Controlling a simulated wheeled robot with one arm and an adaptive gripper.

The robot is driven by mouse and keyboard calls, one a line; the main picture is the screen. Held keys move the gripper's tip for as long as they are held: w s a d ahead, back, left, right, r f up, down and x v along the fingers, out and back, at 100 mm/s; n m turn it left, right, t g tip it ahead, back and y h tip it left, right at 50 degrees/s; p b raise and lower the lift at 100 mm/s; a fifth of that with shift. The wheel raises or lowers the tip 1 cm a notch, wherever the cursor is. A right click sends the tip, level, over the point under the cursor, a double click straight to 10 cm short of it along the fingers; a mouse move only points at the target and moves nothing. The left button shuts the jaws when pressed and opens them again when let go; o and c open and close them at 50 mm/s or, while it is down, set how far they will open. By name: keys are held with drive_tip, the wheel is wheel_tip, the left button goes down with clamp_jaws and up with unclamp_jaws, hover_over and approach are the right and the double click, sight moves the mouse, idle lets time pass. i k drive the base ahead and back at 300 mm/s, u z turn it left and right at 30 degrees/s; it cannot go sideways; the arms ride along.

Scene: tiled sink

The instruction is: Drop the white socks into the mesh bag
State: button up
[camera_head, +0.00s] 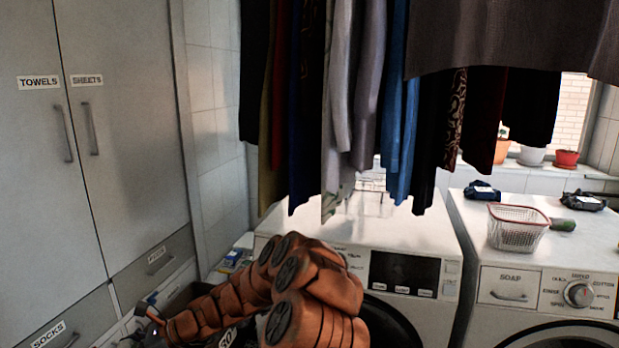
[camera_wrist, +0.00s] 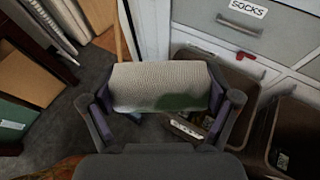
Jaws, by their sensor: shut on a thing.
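My gripper (camera_wrist: 158,103) is shut on a whitish knit bundle, the white socks (camera_wrist: 160,80), in the wrist view. The bundle lies across between the two fingers, with a dark green patch on its lower right. It is held above the dark floor, left of the bins.
Brown open bins (camera_wrist: 225,79) stand below the SOCKS drawer (camera_wrist: 249,20). Cardboard (camera_wrist: 32,97) leans at the left of the wrist view. Hanging clothes (camera_head: 345,100) fill the space above the left washer (camera_head: 430,245). Tall grey cabinets (camera_head: 120,150) border the left.

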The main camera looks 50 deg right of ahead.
sight(522, 242)
drive_tip(key=k, duration=0.9)
drive_tip(key=z, duration=1.15)
